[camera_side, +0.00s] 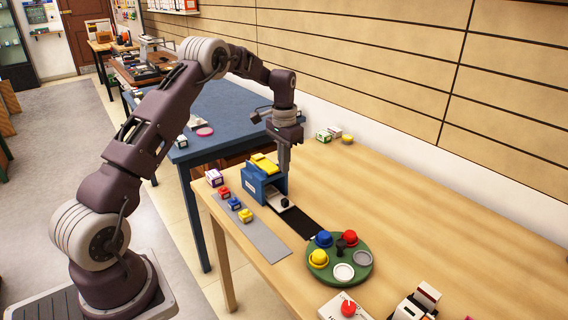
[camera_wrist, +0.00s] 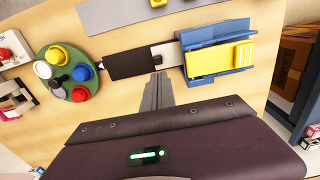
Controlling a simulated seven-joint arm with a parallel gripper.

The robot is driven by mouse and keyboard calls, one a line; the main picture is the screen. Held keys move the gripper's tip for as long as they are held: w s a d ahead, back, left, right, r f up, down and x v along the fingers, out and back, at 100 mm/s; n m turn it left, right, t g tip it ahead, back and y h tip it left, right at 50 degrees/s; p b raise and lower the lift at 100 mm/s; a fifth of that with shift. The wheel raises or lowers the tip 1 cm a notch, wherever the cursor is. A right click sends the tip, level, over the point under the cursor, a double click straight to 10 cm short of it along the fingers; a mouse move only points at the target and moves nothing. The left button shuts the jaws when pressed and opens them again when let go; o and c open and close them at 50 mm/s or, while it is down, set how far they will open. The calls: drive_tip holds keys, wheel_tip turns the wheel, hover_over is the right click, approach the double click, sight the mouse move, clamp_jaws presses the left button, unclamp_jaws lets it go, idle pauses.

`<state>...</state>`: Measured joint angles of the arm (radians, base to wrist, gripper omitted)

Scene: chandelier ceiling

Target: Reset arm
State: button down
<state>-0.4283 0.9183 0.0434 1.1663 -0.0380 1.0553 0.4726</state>
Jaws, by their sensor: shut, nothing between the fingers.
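My gripper (camera_side: 284,165) is shut and empty, pointing down above the wooden table, just beside the blue box-like holder. In the wrist view my gripper (camera_wrist: 157,78) shows as two fingers pressed together. The blue holder (camera_side: 254,184) has a yellow piece (camera_side: 264,163) on top and a pale slide with a black knob (camera_side: 284,202) at its front. It also shows in the wrist view (camera_wrist: 187,33), with the yellow piece (camera_wrist: 222,61) on it.
A green round tray (camera_side: 340,275) holds coloured round pieces and a black knob. A grey strip (camera_side: 263,239) carries several small coloured blocks. A black strip (camera_side: 312,226) runs towards the tray. A white box with a red knob (camera_side: 348,307) stands in front.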

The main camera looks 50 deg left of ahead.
idle(0.6)
drive_tip(key=s+d+r+t, duration=0.2)
drive_tip(key=s+d+r, duration=0.55)
drive_tip(key=r, duration=0.25)
drive_tip(key=s+d+r+t, duration=0.1)
drive_tip(key=s+d+r, duration=0.5)
drive_tip(key=d+r, duration=0.3)
drive_tip(key=s+d+t, duration=0.1)
drive_tip(key=s+d, duration=0.2)
drive_tip(key=s, duration=0.7)
drive_tip(key=s+d+t, duration=0.1)
drive_tip(key=s+d, duration=0.2)
drive_tip(key=s, duration=0.7)
drive_tip(key=shift+t, duration=0.3)
drive_tip(key=shift+w, duration=0.1)
